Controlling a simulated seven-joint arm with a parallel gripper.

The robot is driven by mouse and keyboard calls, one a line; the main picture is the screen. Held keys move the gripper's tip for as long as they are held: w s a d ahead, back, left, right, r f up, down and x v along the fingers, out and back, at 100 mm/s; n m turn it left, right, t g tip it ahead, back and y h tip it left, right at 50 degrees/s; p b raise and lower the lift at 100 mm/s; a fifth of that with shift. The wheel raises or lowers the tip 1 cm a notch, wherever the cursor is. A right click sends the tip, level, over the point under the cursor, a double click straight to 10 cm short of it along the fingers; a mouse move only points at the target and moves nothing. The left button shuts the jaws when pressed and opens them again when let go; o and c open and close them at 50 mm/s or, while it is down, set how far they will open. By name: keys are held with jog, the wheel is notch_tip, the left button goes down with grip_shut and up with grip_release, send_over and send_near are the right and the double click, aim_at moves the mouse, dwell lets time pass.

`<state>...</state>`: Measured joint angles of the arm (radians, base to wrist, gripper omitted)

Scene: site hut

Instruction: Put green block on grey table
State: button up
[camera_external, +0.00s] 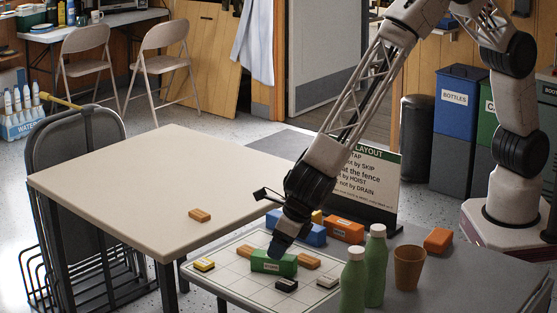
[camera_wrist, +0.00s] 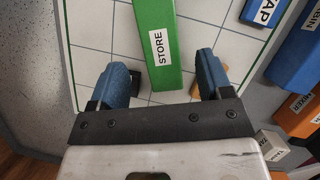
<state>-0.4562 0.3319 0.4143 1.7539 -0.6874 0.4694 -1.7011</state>
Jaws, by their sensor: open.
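The green block (camera_external: 273,263), labelled STORE, lies on a white gridded board (camera_external: 232,281) that rests on the grey table (camera_external: 470,255). My gripper (camera_external: 278,245) points down just over the green block in the external view. In the wrist view the green block (camera_wrist: 157,45) runs up from between the two blue fingers (camera_wrist: 163,75), with a gap on each side. The gripper is open and holds nothing. The fingers partly hide the block's far side in the external view.
Blue (camera_external: 311,235) and orange (camera_external: 343,230) blocks lie behind. Green bottles (camera_external: 375,265) and a brown cup (camera_external: 409,268) stand right. A beige table (camera_external: 130,190) adjoins.

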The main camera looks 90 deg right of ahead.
jog(key=shift+x, duration=2.65)
jog(key=shift+s+f, duration=0.1)
jog(key=shift+f, duration=0.1)
jog(key=c, duration=1.2)
jog(key=shift+o, duration=0.2)
jog(key=shift+r, duration=0.15)
jog(key=shift+r, duration=5.1)
